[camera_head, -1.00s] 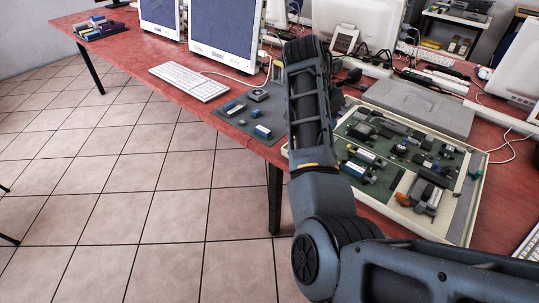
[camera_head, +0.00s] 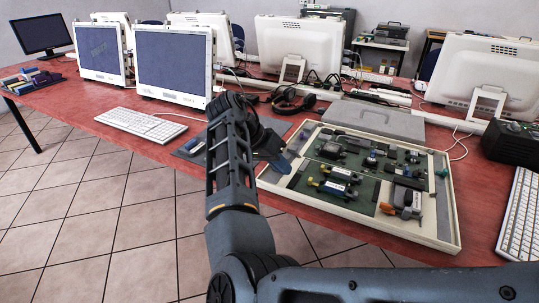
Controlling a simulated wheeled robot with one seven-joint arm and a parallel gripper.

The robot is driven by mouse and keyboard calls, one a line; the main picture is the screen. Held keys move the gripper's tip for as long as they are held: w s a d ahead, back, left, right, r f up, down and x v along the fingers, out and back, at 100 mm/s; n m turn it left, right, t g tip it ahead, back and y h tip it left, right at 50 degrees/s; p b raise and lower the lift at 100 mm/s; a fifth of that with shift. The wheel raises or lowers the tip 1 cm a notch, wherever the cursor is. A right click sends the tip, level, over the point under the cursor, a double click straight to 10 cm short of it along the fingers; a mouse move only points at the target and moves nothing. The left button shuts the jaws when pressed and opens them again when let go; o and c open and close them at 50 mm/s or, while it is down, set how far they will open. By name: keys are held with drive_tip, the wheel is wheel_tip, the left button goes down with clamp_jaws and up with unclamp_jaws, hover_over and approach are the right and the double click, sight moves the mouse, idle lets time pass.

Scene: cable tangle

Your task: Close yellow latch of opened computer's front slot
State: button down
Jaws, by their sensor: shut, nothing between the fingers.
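The opened computer (camera_head: 447,226) is a shallow cream case at the table's front right, with green boards and many parts inside. In its front left part, two slots lie one behind the other, each with a pale stick module. The front slot (camera_head: 335,188) has small yellow pieces at its ends; the left one is the yellow latch (camera_head: 311,181). They are too small to tell whether the latch stands open. My gripper (camera_head: 283,163) is shut and empty, at the case's left edge, left of the slots. My arm partly hides it, and I cannot tell its height.
A grey cover panel (camera_head: 375,121) lies behind the case. A headset (camera_head: 292,99) and cables lie behind my gripper. A dark mat (camera_head: 190,155) with parts is partly hidden by my arm. A white keyboard (camera_head: 520,215) and a black box (camera_head: 512,143) are at the right.

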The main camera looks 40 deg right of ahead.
sight(298, 183)
drive_tip(key=shift+s+d+f+p, duration=0.1)
drive_tip(key=shift+s+d, duration=0.2)
drive_tip(key=shift+s, duration=0.4)
drive_tip(key=shift+s+d+f+p, duration=0.1)
drive_tip(key=shift+s+d, duration=0.25)
drive_tip(key=shift+s, duration=0.3)
drive_tip(key=shift+s+d+f+p, duration=0.1)
drive_tip(key=shift+s+d, duration=0.2)
drive_tip(key=shift+s, duration=0.4)
drive_tip(key=shift+s, duration=0.1)
